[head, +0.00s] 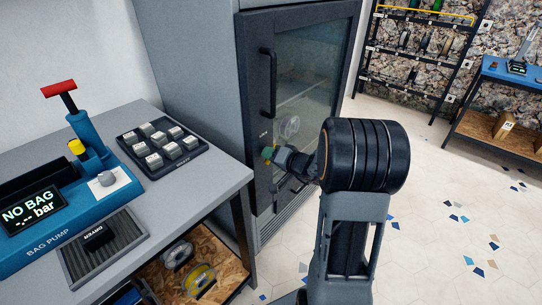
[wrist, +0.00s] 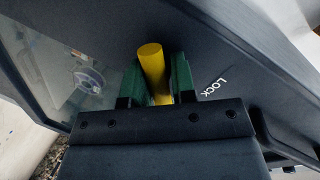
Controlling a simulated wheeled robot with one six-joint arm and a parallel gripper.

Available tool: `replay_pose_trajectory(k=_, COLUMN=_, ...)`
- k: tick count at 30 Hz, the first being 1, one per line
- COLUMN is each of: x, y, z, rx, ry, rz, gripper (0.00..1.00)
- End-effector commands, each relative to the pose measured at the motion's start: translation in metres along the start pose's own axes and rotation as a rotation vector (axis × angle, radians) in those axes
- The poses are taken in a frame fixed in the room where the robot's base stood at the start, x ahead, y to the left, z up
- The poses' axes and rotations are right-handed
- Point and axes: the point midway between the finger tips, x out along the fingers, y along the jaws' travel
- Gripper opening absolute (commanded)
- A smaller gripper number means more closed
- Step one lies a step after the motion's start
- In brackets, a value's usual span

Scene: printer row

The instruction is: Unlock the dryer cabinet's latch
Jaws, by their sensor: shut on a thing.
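The dryer cabinet (head: 190,60) stands behind the bench, with a dark-framed glass door and a black vertical handle (head: 269,82). My gripper (head: 270,153) is at the door's left frame, below the handle. In the wrist view its green fingers (wrist: 157,80) are shut on the yellow latch knob (wrist: 151,62), one finger on each side. The word LOCK (wrist: 215,87) is printed on the door frame to the right of the knob. The knob's base is hidden by my gripper. The door appears closed.
A grey bench (head: 215,172) at left holds a blue bag pump (head: 75,200) reading NO BAG and a dark tray (head: 185,162) of grey blocks. Spools lie on the shelf below. The tiled floor (head: 440,190) at right is open, with shelves (head: 410,50) behind.

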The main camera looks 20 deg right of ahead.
Motion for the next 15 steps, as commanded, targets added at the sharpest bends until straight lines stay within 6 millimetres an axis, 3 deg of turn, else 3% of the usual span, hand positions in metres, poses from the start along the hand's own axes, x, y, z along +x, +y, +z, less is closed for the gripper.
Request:
replay_pose_trajectory(k=8, x=-0.0002, y=0.0038, z=0.0015, rx=0.035, ry=-0.006, rz=0.004, gripper=0.01)
replay_pose_trajectory(k=15, x=0.0000, y=0.0049, z=0.0024, rx=0.175, ry=-0.033, rz=-0.013, gripper=0.01)
